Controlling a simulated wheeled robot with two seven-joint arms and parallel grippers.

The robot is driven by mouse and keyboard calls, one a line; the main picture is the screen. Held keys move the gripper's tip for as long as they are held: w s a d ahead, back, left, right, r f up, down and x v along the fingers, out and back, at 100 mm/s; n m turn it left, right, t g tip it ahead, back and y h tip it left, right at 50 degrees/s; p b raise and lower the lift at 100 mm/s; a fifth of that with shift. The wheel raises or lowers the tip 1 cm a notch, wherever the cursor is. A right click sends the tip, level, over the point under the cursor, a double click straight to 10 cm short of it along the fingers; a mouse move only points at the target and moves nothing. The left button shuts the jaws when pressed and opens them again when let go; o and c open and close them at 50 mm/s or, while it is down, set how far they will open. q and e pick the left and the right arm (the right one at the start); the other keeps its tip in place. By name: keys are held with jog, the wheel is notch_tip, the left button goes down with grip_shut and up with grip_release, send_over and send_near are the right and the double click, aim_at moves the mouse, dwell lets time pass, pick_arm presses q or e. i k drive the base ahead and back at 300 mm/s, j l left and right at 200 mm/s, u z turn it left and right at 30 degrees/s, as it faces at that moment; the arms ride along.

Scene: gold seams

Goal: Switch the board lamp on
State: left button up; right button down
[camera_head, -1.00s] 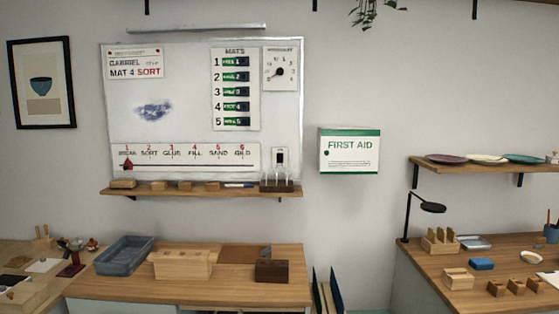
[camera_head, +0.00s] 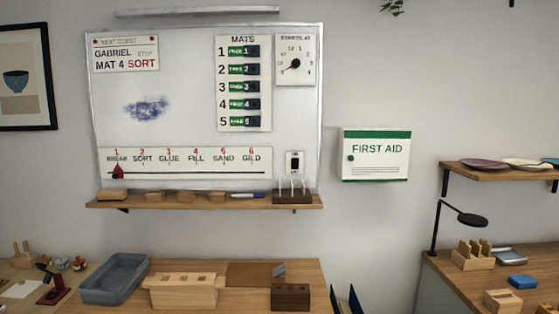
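The board lamp is a long grey bar (camera_head: 197,11) above the whiteboard (camera_head: 190,85), and it looks unlit. A small light switch plate with a dark rocker (camera_head: 294,161) is at the board's lower right, just above the dark holder on the ledge; its position is too small to tell. A round dial (camera_head: 295,62) is at the board's upper right. Neither of my grippers shows in the head view.
A wooden ledge (camera_head: 150,203) under the board holds wooden blocks, a pen and a dark holder (camera_head: 292,196) with upright pale items just below the switch. A workbench (camera_head: 235,299) below carries a grey tray (camera_head: 115,278) and wooden blocks. A first aid box (camera_head: 376,155) hangs right.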

aim_at(295, 162)
jog(key=i+j, duration=0.3)
jog(key=i, duration=0.15)
jog(key=i+j, duration=0.3)
jog(key=i, duration=0.2)
jog(key=i+j+u, duration=0.1)
jog(key=i+j, duration=0.2)
jog(key=i, duration=0.15)
